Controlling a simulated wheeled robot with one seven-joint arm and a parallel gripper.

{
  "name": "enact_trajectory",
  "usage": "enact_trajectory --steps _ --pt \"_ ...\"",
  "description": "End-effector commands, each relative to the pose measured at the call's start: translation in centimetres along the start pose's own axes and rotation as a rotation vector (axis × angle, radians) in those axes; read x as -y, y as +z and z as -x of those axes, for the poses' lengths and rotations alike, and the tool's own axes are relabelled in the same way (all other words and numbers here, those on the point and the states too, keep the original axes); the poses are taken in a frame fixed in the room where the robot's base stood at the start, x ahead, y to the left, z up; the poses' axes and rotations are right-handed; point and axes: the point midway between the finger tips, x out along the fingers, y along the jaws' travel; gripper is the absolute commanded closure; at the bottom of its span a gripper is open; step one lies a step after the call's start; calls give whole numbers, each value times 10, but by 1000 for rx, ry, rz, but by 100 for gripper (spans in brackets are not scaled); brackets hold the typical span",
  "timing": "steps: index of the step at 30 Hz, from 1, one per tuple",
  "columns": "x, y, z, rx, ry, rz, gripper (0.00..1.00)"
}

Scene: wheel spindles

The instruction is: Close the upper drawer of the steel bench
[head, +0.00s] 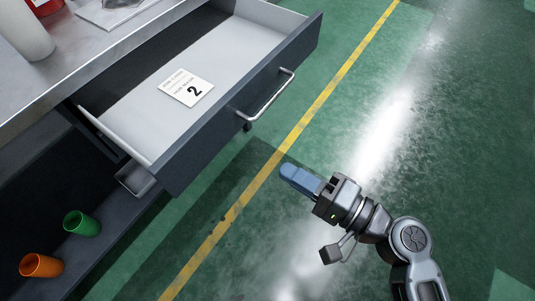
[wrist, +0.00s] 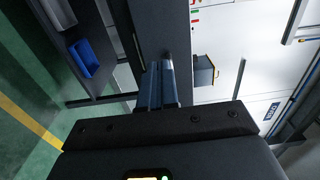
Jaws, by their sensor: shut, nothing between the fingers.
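The upper drawer (head: 235,118) of the steel bench (head: 75,72) is pulled far out in the head view. It has a dark front, a pale inside and a silver bar handle (head: 268,97). My gripper (head: 290,173) is below and right of the drawer front in the head view, apart from it, with its blue fingers together and empty. In the wrist view the shut fingers (wrist: 157,72) point at a dark upright panel (wrist: 157,25), which seems to be the drawer front. The gap between them is hard to judge there.
A white card marked 2 (head: 186,87) lies in the drawer. Green (head: 82,224) and orange (head: 42,265) cups are on the lower shelf. A blue bin (wrist: 84,58) shows in the wrist view. The green floor with a yellow line (head: 235,208) is clear.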

Motion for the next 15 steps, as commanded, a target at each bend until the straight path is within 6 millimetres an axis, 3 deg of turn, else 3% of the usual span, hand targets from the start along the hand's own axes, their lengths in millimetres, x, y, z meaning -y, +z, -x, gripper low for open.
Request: enact_trajectory --steps 5,15 --pt "2 0 -21 3 -2 0 100" --pt "2 0 -88 2 -1 0 100"
